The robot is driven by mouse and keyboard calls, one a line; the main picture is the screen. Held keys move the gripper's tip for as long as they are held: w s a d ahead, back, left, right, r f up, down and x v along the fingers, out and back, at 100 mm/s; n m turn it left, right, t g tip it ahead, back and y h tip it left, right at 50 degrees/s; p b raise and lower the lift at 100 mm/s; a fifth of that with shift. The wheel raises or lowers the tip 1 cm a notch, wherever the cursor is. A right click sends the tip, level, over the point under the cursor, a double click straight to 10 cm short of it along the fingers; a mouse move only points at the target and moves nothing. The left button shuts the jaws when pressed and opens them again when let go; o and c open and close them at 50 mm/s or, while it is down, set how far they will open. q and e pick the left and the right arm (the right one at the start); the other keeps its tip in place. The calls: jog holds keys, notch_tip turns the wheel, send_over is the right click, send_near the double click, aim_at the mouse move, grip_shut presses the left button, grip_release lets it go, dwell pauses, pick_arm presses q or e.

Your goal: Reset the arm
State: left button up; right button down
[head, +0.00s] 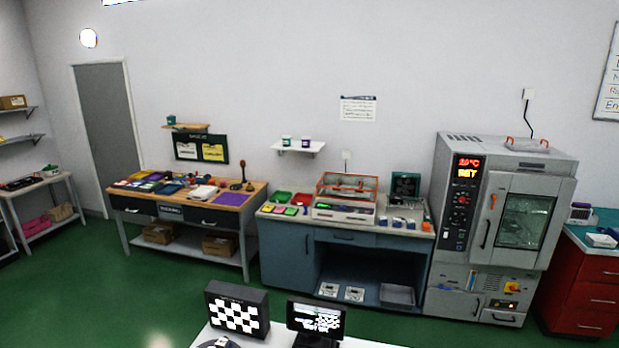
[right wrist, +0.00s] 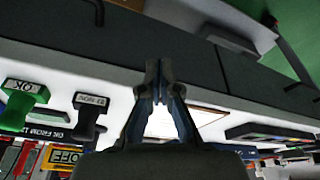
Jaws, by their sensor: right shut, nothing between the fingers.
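My right gripper (right wrist: 159,80) shows in the right wrist view, with its two dark fingers together and nothing between them. Behind the fingers are a pale surface edge and a bright white patch; I cannot tell how far off they are. Neither arm and neither gripper shows in the head view. My left gripper is in no view.
The wrist view shows a green stamp (right wrist: 22,103) and a black stamp (right wrist: 88,112) at left. The head view shows a workbench (head: 257,196), a blue-grey cabinet (head: 287,255), a burn-in oven (head: 497,225), a red cabinet (head: 585,285), a checkered panel (head: 237,309) and open green floor.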

jog(key=s+f+g+b, duration=0.1)
jog(key=s+f+b, duration=0.15)
jog(key=f, duration=1.05)
jog(key=s+f+b, duration=0.1)
jog(key=s+f, duration=0.3)
jog(key=f, duration=0.8)
pick_arm(q)
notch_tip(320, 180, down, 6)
jog(key=b, duration=0.2)
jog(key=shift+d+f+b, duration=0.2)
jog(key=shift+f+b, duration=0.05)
jog(key=shift+b, duration=0.05)
pick_arm(e)
jog(key=s+d+f+g, duration=0.1)
jog(key=s+d+f, duration=0.1)
jog(key=s+f, duration=1.1)
jog(key=shift+s+d, duration=0.3)
jog(key=shift+s, duration=0.5)
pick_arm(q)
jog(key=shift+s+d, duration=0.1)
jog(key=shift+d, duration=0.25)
pick_arm(e)
jog(key=shift+d+f, duration=0.15)
jog(key=shift+d, duration=0.05)
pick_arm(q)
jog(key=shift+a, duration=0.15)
pick_arm(e)
jog(key=shift+a, duration=0.1)
